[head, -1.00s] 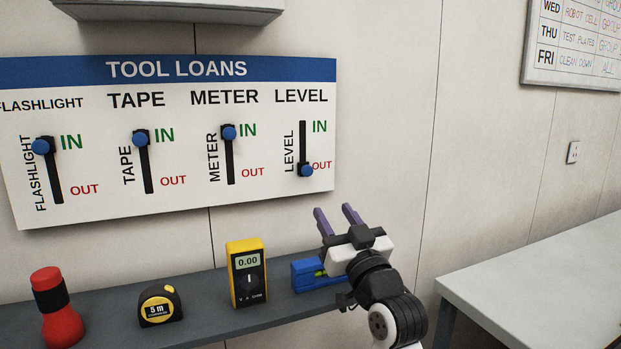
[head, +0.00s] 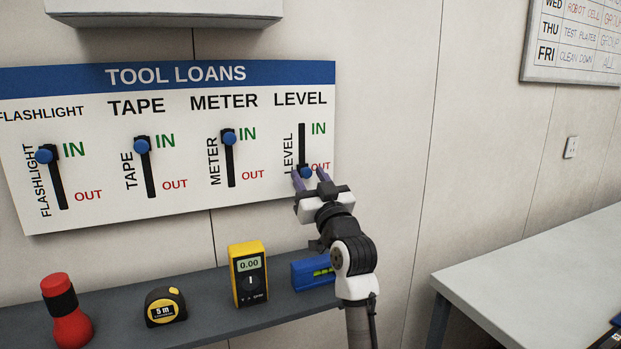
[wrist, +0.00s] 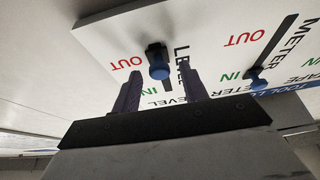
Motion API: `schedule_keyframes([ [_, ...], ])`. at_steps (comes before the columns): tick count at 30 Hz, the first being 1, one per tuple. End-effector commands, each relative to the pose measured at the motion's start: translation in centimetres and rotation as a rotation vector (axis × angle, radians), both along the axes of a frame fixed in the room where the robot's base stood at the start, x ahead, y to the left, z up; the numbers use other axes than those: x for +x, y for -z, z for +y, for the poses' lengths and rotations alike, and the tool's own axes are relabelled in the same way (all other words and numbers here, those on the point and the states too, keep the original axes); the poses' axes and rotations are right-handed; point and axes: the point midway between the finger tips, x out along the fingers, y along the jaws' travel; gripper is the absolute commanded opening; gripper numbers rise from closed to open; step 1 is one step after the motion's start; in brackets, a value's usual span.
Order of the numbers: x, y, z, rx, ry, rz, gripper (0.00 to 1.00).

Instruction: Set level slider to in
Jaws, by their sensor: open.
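The level slider's blue knob (head: 305,173) sits at the bottom of its black vertical slot (head: 302,140), beside the red OUT label. My gripper (head: 308,177) is open at the knob, with one purple finger on each side of it in the head view. In the wrist view the blue knob (wrist: 159,68) shows between the two spread fingers of my gripper (wrist: 158,85), near their tips. I cannot tell whether either finger touches it.
The flashlight (head: 44,156), tape (head: 142,145) and meter (head: 229,136) knobs are at IN. Below, a grey shelf (head: 210,307) holds a red flashlight, tape measure, yellow multimeter (head: 248,273) and blue level (head: 312,273). A pale table (head: 540,265) stands at right.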

Motion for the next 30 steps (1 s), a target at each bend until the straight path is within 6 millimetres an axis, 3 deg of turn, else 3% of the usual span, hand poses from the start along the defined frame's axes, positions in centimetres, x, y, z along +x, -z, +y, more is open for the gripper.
schedule_keyframes([
  [2, 0.0, 0.0, 0.0, 0.0, 0.0, 0.0, 0.42],
  [12, 0.0, 0.0, 0.0, 0.0, 0.0, 0.0, 0.0],
  [20, -0.1, -0.9, 0.0, 0.0, -0.001, -0.002, 0.0],
  [30, 0.0, -8.5, 0.0, -0.001, 0.0, -0.003, 0.0],
])
